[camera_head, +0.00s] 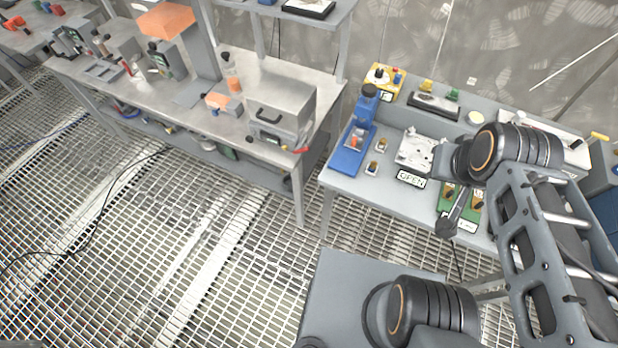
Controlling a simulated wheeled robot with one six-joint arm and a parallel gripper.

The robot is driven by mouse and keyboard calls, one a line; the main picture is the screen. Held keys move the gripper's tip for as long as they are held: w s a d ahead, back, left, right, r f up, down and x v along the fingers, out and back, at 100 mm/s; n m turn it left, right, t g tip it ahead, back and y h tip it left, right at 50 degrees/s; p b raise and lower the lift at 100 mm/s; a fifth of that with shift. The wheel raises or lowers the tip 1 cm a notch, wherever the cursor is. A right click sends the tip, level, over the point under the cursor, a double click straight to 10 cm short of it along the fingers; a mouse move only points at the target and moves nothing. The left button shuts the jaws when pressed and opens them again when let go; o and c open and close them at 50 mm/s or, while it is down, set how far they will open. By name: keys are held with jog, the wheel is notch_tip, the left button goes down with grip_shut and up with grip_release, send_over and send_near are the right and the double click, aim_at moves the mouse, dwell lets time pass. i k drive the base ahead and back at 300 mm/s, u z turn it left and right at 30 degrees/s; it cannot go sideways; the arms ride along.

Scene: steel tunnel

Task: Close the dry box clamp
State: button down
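Whether the clamp is closed is too small to tell. My arm (535,220) rises on the right side of the view, in front of the right bench and well apart from the box.
The right bench (340,183) holds a blue press (355,138), a white fixture (416,151) by an OPEN label, and a green panel (463,205). An orange-topped block (218,102) and a bottle (231,75) stand left of the box. The grated floor (170,220) before the left bench is mostly free.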

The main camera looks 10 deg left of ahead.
aim_at(297, 149)
jog(key=k, duration=0.35)
jog(key=u, duration=1.15)
jog(key=i, duration=0.5)
jog(key=u, duration=0.05)
